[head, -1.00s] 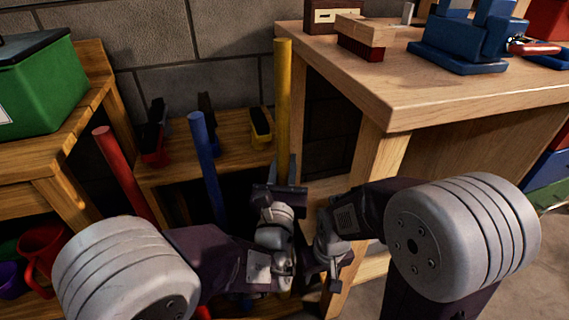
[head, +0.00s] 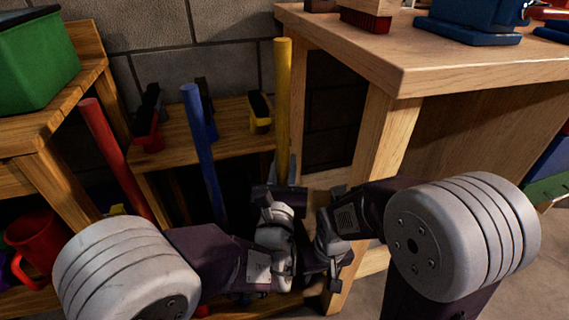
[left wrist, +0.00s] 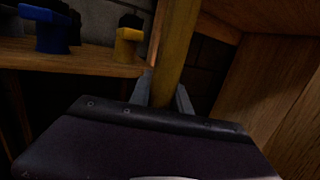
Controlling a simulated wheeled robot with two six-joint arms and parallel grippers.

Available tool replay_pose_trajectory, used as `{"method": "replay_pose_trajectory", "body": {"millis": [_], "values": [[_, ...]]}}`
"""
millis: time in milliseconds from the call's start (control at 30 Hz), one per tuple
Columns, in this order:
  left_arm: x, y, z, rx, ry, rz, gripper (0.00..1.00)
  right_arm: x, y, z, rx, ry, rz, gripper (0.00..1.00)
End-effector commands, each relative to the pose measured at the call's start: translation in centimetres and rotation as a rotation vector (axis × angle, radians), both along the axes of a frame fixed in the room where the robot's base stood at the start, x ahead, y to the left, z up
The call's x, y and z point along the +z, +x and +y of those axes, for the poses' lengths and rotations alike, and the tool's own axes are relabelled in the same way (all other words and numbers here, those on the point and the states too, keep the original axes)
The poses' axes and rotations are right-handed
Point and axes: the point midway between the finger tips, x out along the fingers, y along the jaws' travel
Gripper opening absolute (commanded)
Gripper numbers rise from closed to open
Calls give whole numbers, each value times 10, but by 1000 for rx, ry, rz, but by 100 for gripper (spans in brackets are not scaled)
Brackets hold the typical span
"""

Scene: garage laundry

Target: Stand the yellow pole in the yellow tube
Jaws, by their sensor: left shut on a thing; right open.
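The yellow pole (head: 283,105) is long and stands about upright in the head view. My left gripper (head: 283,172) is shut on it well below its top. In the left wrist view the pole (left wrist: 178,50) rises between the two fingers (left wrist: 163,97). The pole's lower end is hidden behind my arms. I cannot make out the yellow tube in either view. My right gripper (head: 333,275) is open, low beside the left wrist, near the bench leg; its fingers are hard to see.
A red pole (head: 115,155) and a blue pole (head: 203,150) lean to the left. A wooden shelf (head: 178,160) behind bears several brush-like things, one yellow (head: 260,113). A workbench (head: 400,60) stands close on the right. A red mug (head: 37,243) is at lower left.

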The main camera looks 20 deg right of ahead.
Motion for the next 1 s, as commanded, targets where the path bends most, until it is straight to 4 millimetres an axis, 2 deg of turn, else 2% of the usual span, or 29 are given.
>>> {"method": "replay_pose_trajectory", "body": {"millis": [900,933,1000], "values": [[-48,0,0,0,-1,-2,0,-48,0,0,0,0,0,48],[-47,0,0,0,-1,-2,26,-47,0,0,0,0,0,48],[-45,0,0,0,-1,-2,46,-45,0,0,0,0,0,48]]}}
